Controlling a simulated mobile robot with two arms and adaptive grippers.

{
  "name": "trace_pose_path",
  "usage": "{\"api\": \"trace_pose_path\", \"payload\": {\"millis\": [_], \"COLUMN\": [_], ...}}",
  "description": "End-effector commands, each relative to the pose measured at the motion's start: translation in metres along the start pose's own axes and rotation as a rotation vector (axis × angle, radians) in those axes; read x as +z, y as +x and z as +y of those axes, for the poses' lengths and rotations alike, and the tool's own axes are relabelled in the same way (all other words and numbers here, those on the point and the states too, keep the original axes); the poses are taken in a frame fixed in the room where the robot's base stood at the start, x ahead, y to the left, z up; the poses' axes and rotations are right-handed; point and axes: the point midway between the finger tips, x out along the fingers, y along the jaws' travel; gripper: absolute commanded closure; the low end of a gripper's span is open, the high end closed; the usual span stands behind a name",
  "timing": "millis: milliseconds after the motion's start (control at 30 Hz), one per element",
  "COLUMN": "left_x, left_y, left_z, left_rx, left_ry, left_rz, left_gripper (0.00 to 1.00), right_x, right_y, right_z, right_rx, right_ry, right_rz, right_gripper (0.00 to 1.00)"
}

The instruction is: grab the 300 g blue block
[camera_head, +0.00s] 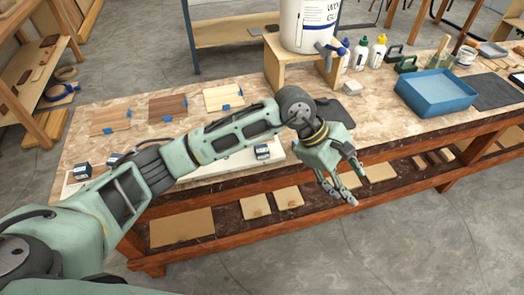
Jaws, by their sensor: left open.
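Several small dark blue blocks with pale labels stand on or by a white board (225,167) at the table's near left. One blue block (82,171) is at the board's left end, another blue block (262,152) is right of my forearm, and one partly hidden blue block (113,159) is behind my arm. The labels are too small to read, so I cannot tell which is 300 g. My left gripper (349,187) is open and empty, in front of the table's near edge, to the right of the blocks and apart from them. My right gripper is not in view.
The wooden table (220,125) carries wood samples with blue tape (168,107), a wooden stand (285,72) with a white glue bucket (305,25), glue bottles (376,52) and a blue tray (435,93). A lower shelf (232,222) holds flat boards. The near floor is clear.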

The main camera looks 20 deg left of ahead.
Motion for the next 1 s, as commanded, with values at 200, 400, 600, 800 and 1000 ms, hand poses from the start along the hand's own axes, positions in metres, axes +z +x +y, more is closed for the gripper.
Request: {"api": "trace_pose_path", "payload": {"millis": [200, 400, 600, 800, 1000], "left_x": [-0.141, -0.182, -0.199, -0.215, -0.236], "left_y": [-0.089, -0.144, -0.138, -0.122, -0.104], "left_z": [0.004, 0.002, -0.004, -0.013, -0.021], "left_rx": [-0.23, -0.335, -0.35, -0.351, -0.346], "left_ry": [0.154, 0.152, 0.148, 0.148, 0.148], "left_rz": [0.613, 0.832, 0.849, 0.845, 0.846], "left_gripper": [0.5, 0.5, 0.5, 0.5, 0.5], "right_x": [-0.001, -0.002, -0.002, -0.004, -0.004], "right_y": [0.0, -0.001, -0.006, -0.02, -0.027], "right_z": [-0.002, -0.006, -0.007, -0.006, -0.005], "right_rx": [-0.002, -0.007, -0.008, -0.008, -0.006], "right_ry": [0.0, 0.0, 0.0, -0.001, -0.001], "right_rz": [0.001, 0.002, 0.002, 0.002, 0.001], "right_gripper": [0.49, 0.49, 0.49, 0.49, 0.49]}}
